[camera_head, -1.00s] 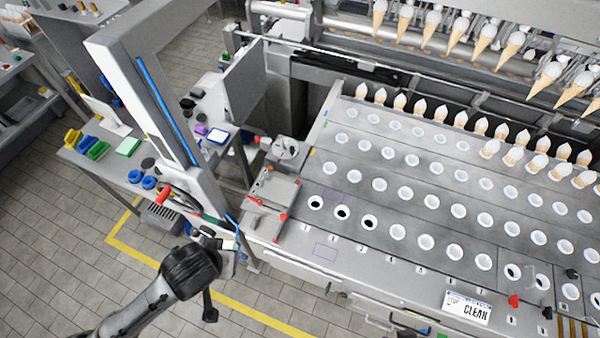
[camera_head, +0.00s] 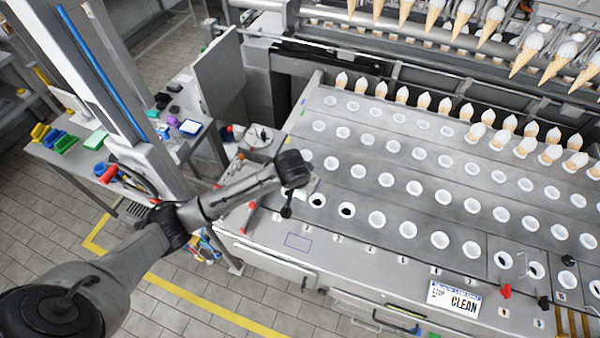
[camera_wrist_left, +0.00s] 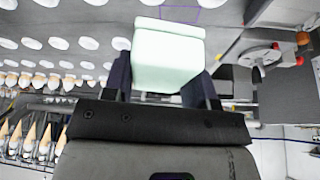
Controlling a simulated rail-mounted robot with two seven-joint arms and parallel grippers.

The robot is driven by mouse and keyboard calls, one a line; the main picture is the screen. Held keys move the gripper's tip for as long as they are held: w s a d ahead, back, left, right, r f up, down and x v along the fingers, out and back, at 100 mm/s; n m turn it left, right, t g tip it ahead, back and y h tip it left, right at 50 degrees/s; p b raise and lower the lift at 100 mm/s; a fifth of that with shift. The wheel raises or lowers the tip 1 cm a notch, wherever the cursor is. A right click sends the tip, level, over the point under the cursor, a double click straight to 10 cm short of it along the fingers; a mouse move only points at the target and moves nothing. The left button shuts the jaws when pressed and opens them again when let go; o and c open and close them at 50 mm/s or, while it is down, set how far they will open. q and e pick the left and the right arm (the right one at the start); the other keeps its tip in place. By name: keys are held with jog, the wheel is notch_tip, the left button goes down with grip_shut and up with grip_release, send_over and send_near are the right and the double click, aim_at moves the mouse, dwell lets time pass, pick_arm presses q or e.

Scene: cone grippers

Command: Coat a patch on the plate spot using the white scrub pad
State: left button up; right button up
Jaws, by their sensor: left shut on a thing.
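My left gripper (camera_wrist_left: 164,78) is shut on the white scrub pad (camera_wrist_left: 168,52), a pale, slightly greenish block, which fills the space between the fingers in the left wrist view. In the head view, a sliver of the pad (camera_head: 301,193) shows beside my dark wrist, above the left end of the metal plate. A purple rectangle outline (camera_head: 298,242) lies on the plate's front strip. In the left wrist view a purple outline (camera_wrist_left: 180,14) lies beyond the pad, partly hidden by it; I cannot tell which marked spot it is. My right gripper is out of view.
Rows of white-rimmed holes (camera_head: 440,240) cover the plate, with cones (camera_head: 423,101) standing along the back. A CLEAN sign (camera_head: 454,299) and small red and black knobs (camera_head: 506,291) are at the front right. A side table (camera_head: 60,160) with coloured items stands left.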

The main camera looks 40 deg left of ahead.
pick_arm(q)
jog(key=shift+n+y, duration=0.4)
jog(key=shift+n, duration=0.4)
jog(key=w+a+f+b, duration=0.3)
jog(key=f, duration=0.1)
jog(key=w+a+f+b, duration=0.3)
jog(key=f+b, duration=0.1)
jog(key=w+a+f+b, duration=0.3)
jog(key=a+f, duration=0.1)
jog(key=shift+a+f+b, duration=0.1)
jog(key=shift+f+b, duration=0.2)
jog(key=shift+f, duration=0.05)
jog(key=shift+f+b, duration=0.7)
jog(key=shift+b, duration=0.15)
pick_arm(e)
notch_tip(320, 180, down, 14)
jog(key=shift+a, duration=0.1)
pick_arm(q)
jog(key=shift+f, duration=0.1)
jog(key=shift+f, duration=0.3)
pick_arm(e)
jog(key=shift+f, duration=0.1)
